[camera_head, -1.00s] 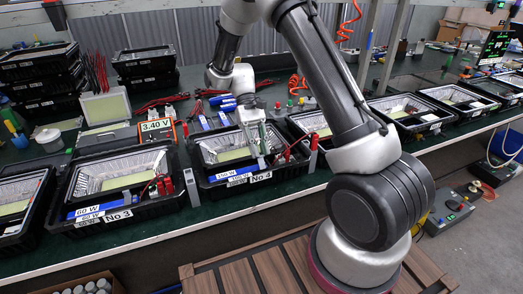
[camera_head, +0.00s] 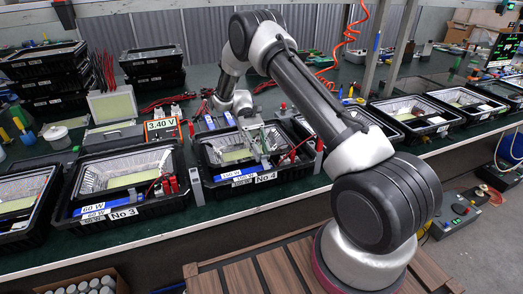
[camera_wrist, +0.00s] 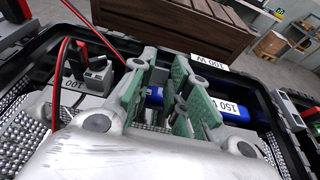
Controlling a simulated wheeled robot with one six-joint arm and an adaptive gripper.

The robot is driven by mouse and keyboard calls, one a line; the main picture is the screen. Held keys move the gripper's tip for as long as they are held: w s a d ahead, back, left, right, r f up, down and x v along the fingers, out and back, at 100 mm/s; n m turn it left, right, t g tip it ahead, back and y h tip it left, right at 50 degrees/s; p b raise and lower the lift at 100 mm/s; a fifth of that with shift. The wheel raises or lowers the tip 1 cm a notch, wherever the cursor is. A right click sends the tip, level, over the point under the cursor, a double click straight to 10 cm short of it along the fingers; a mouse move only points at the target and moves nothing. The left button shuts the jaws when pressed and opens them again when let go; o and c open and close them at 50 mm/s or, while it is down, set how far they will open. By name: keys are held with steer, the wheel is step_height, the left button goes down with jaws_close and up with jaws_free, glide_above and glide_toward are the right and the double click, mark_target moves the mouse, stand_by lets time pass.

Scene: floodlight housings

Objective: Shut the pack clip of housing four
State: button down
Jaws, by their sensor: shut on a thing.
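Housing four (camera_head: 214,188) is an open black tray with a silver reflector, marked No 4, on the green bench in the head view. My gripper (camera_head: 262,146) reaches down inside it, over the front part. In the wrist view my gripper (camera_wrist: 172,108) has its green-padded fingers close together, shut on a small part between them. That part is mostly hidden by the fingers; it sits at the pack clip's place. Part of the pack is hidden.
In the wrist view a grey block (camera_wrist: 92,76) marked 100 and red wires (camera_wrist: 62,58) are left of the fingers. Housing No 3 (camera_head: 90,219) stands close on the left. A 3.40 V meter (camera_head: 162,128) stands behind. More housings (camera_head: 408,116) line the bench to the right.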

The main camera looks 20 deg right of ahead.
steer(key=c, duration=1.4)
jaws_free()
steer(key=shift+o, duration=0.2)
steer(key=shift+r, duration=0.1)
